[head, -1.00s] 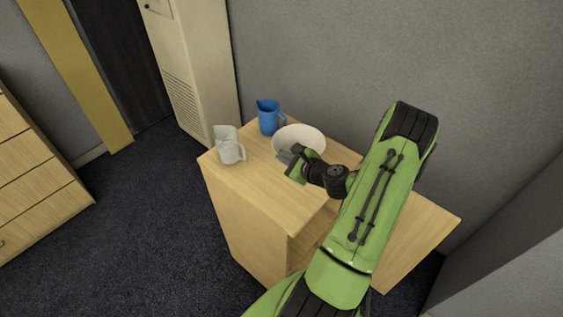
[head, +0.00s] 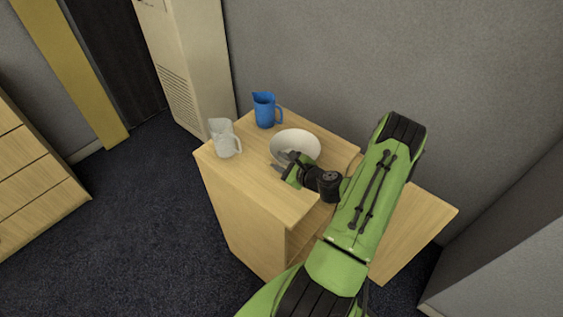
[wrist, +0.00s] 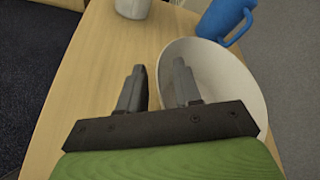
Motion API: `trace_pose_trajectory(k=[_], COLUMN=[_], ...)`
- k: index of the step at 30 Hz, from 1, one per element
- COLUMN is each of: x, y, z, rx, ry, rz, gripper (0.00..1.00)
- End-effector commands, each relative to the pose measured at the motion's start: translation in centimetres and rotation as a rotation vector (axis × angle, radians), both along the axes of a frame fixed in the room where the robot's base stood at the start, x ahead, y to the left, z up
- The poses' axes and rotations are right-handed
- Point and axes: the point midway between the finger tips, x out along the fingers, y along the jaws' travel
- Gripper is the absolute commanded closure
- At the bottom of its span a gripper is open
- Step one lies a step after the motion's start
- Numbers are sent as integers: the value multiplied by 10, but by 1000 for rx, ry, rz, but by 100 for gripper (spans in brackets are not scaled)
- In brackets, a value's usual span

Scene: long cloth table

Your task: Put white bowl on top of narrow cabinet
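The white bowl (head: 297,142) sits upright on the light wooden cabinet top (head: 255,185), near its back right edge. In the wrist view the bowl (wrist: 232,88) is at the right. My gripper (head: 282,163) is at the bowl's near left side. In the wrist view my gripper (wrist: 160,78) is open, with its fingers apart: the right finger is over the bowl's inside, the left finger outside over the wood. The bowl's left rim lies between them. Whether a finger touches the rim I cannot tell. Which piece of furniture is the narrow cabinet is not clear.
A blue jug (head: 265,110) stands behind the bowl and a white jug (head: 222,138) to its left. A door or panel (head: 415,225) stands out at the right. A tall pale vented cabinet (head: 190,70) and drawers (head: 35,170) are at the left.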

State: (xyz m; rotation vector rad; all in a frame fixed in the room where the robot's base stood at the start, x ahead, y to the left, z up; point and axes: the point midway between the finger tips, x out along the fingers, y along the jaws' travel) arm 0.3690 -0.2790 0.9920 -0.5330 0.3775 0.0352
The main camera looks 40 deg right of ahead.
Motion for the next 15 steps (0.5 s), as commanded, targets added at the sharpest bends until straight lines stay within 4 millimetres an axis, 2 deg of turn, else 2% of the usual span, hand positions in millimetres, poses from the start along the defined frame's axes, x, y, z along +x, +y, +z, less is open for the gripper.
trace_pose_trajectory(k=[5,6,8,15], x=[0,-5,-16,-77], y=[0,-1,0,4], z=[5,5,8,32], rx=[0,0,2,2], ry=[0,1,2,1], rz=[0,-2,-5,-7], gripper=[67,67,67,67])
